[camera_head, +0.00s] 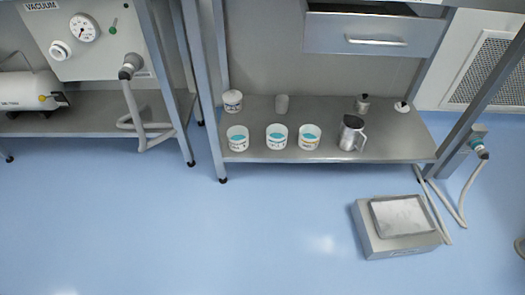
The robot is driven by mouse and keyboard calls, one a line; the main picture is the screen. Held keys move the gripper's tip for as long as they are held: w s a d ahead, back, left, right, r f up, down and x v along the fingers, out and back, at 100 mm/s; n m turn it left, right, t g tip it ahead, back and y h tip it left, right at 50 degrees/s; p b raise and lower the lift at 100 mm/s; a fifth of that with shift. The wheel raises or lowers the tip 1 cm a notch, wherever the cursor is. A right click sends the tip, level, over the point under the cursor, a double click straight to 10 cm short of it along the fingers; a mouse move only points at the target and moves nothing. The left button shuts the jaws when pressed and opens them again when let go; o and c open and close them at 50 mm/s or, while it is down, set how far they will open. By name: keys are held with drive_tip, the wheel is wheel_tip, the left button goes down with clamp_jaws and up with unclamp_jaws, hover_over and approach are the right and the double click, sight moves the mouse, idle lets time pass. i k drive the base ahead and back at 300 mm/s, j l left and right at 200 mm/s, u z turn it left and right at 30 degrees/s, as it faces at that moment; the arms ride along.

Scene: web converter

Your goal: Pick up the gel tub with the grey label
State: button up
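Three open white tubs with teal gel stand in a row near the front edge of a low steel shelf (262,153). The left tub (238,145) has a label that looks bluish. The middle tub (277,144) has a label that may be grey, but it is too small to be sure. The right tub (309,144) shows an orange tint on its label. A closed white tub (232,103) stands behind the left one, its label unclear. My gripper is not in view.
A metal jug (351,136) stands right of the tubs. A drawer (375,36) hangs above. A floor scale (397,228) is front right. The blue floor in front is clear.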

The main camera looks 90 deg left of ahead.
sight(237, 136)
drive_tip(key=u, duration=3)
drive_tip(key=k+j, duration=0.05)
drive_tip(key=j, duration=0.05)
